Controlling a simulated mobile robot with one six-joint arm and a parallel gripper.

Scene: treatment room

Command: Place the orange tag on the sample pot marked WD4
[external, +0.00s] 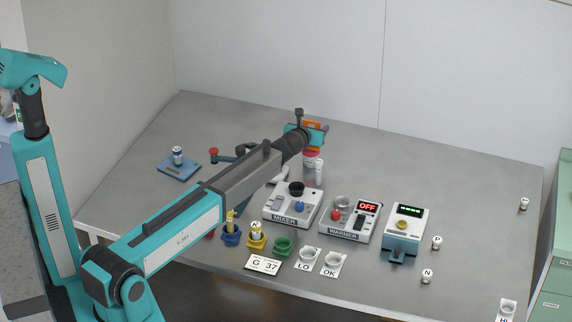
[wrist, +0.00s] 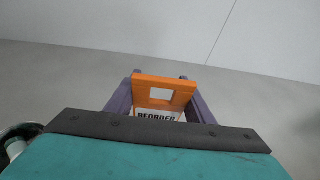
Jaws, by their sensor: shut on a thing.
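My gripper (external: 308,137) is shut on the orange tag (wrist: 165,90), above the far middle part of the table. The tag is a flat orange piece with a square hole, and a white face lettered REORDER shows below it in the wrist view. The tag also shows as orange at the gripper in the external view (external: 314,126). A white and pink pot (external: 312,157) stands just below the gripper in the external view, partly hidden. I cannot tell whether the tag touches it. No WD4 mark is readable on any pot.
The mixer (external: 291,205), the warmer (external: 350,219) showing OFF, and a white and teal device (external: 406,230) stand near my arm. A white tube (external: 319,173) stands close to the pink pot. A small pot (external: 177,156) stands on a blue pad. The table's far right is mostly clear.

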